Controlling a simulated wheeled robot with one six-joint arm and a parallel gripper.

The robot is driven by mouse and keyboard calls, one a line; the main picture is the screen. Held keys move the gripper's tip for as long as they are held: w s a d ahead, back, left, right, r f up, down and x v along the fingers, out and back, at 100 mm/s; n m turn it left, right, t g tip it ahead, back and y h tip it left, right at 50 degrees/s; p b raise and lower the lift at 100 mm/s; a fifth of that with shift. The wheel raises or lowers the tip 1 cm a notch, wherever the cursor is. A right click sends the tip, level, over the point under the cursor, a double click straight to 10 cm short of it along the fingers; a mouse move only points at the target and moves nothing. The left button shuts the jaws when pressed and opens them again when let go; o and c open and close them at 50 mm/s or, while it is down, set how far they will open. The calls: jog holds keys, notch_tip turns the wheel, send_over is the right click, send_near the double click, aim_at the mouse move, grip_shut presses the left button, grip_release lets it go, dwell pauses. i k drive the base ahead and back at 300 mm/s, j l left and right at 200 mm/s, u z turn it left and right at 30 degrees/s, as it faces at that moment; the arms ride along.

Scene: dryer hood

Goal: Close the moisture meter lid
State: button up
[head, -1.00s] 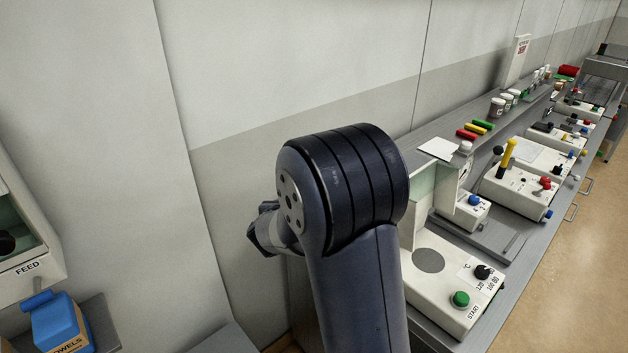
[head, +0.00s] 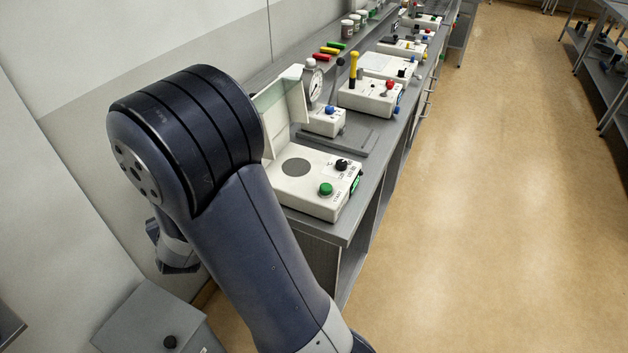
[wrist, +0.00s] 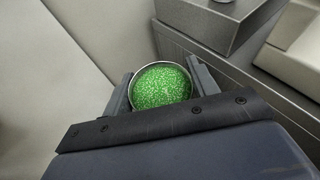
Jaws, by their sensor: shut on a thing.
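The moisture meter (head: 310,194) is a white box at the near end of the long bench in the head view. Its top has a round grey plate, a black knob and a green START button. Its lid (head: 283,104) stands open and upright at the back, partly hidden by my arm. My gripper (wrist: 161,84) is shut on a round metal-rimmed dish of green grains (wrist: 162,82) in the wrist view. My gripper is away from the lid. In the head view my arm hides the fingers.
The grey bench (head: 370,165) runs away along the wall with several instruments. A gauge (head: 315,82) and a small white box (head: 325,122) stand just behind the meter. The floor (head: 480,200) to the right is clear.

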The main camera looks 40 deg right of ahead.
aim_at(296, 167)
jog(key=k+u, duration=0.35)
jog(key=k+j+u, duration=0.3)
jog(key=k, duration=0.15)
jog(key=l+u, duration=0.2)
jog(key=u, duration=0.25)
jog(key=l+u, duration=0.2)
jog(key=u, duration=0.25)
jog(key=l+u, duration=0.15)
jog(key=u, duration=0.25)
jog(key=k+l, duration=0.15)
jog(key=l, duration=0.2)
jog(key=k+l, duration=0.15)
jog(key=l, duration=0.2)
jog(key=k+l, duration=0.1)
jog(key=l, duration=0.2)
jog(key=k+l, duration=0.15)
jog(key=l, duration=0.2)
jog(key=k+l, duration=0.15)
jog(key=l, duration=0.2)
jog(key=k+l, duration=0.15)
jog(key=l, duration=0.2)
